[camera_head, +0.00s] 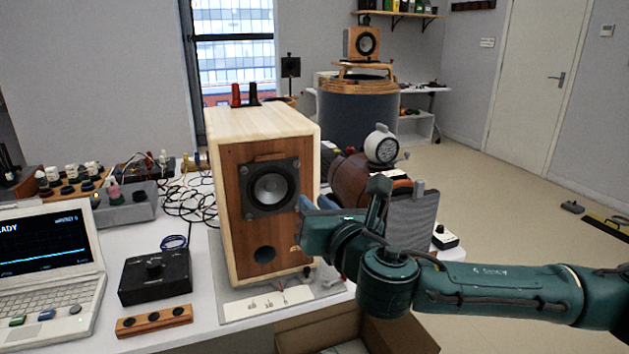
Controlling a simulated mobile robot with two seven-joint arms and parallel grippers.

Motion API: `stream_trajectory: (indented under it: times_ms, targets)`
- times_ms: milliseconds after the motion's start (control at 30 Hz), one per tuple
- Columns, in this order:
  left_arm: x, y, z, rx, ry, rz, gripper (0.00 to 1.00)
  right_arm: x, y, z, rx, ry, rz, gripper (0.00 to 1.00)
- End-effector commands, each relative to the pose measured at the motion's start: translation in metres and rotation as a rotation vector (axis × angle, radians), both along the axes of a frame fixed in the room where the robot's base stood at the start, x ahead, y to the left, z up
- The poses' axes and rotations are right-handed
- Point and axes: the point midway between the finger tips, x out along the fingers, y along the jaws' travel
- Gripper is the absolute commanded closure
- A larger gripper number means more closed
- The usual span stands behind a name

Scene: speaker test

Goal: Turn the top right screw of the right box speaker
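A wooden box speaker (229,190) stands upright on the white table, with a pale top and side and a darker brown front. Its round driver (271,188) sits in a dark square frame, with a round port (264,254) below. My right gripper (312,206) is at the speaker's right front edge, level with the driver's lower part. I cannot tell whether it touches the speaker. Its fingers are partly hidden by its own body, so their opening is unclear. My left gripper is not in view.
Left of the speaker are an open laptop (45,250), a black knob box (155,275), a wooden strip (154,321) and tangled cables (190,198). A brown rounded object with a white dial (381,147) is behind my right arm. An open cardboard box (322,332) is below the table's edge.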

Motion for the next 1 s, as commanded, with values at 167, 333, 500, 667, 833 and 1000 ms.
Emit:
stream_trajectory:
  times_ms: [167,333,500,667,833,1000]
  targets:
    - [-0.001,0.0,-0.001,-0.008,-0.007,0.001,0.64,0.007,-0.01,0.012,-0.099,-0.074,-0.034,0.78]
    - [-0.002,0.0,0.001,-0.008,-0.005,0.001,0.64,0.024,-0.005,0.013,-0.104,-0.078,-0.036,0.78]
    - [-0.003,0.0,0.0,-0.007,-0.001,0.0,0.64,0.055,0.005,0.014,-0.102,-0.077,-0.037,0.78]
    - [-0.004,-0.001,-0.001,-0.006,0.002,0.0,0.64,0.085,0.015,0.013,-0.101,-0.077,-0.036,0.78]
    - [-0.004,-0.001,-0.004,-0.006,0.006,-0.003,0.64,0.11,0.023,0.013,-0.101,-0.076,-0.035,0.78]
    - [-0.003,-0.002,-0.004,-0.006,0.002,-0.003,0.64,0.125,0.028,0.013,-0.1,-0.075,-0.035,0.78]
